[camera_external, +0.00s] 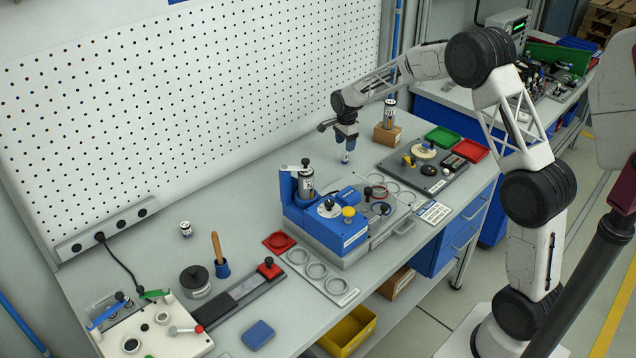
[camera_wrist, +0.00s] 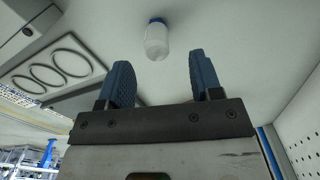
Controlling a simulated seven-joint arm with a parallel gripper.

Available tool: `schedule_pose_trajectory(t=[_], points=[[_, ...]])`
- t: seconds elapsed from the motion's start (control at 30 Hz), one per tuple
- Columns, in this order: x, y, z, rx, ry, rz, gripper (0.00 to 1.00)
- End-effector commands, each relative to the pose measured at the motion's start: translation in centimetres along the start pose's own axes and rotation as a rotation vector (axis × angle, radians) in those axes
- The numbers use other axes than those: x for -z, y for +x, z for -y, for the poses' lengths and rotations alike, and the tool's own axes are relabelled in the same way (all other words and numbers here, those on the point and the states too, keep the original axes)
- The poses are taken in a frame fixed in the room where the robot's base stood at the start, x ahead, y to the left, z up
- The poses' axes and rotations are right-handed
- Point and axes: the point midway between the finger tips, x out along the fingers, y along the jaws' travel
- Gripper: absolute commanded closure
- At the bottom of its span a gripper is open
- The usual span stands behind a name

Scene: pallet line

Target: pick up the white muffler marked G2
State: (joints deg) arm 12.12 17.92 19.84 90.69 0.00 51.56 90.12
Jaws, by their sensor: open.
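A small white cylinder with a blue end (camera_wrist: 157,40), which looks like the white muffler, shows in the wrist view on the pale bench top. It lies beyond my fingertips, roughly in line with the gap between them. I can read no G2 mark on it. My gripper (camera_wrist: 160,80) is open, its two blue fingers apart with nothing between them. In the external view my gripper (camera_external: 346,154) points down above the bench behind the blue fixture. I cannot clearly separate the white cylinder from my fingertips there.
A blue fixture (camera_external: 325,232) holding a labelled cylinder (camera_external: 306,186) stands in front of my gripper. A dark tray (camera_external: 428,172) and a wooden block (camera_external: 387,135) bearing another cylinder (camera_external: 389,113) are to the right.

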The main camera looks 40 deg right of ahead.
Motion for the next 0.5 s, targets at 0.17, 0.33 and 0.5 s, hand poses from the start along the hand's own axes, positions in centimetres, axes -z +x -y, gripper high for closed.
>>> schedule_pose_trajectory(t=[0.17,0.33,0.5], points=[[-0.01,0.96,-0.04,0.000,0.000,0.000,0.41],[-0.01,0.98,-0.03,0.000,0.000,0.000,0.41],[-0.02,1.10,-0.05,0.000,0.000,0.000,0.41]])
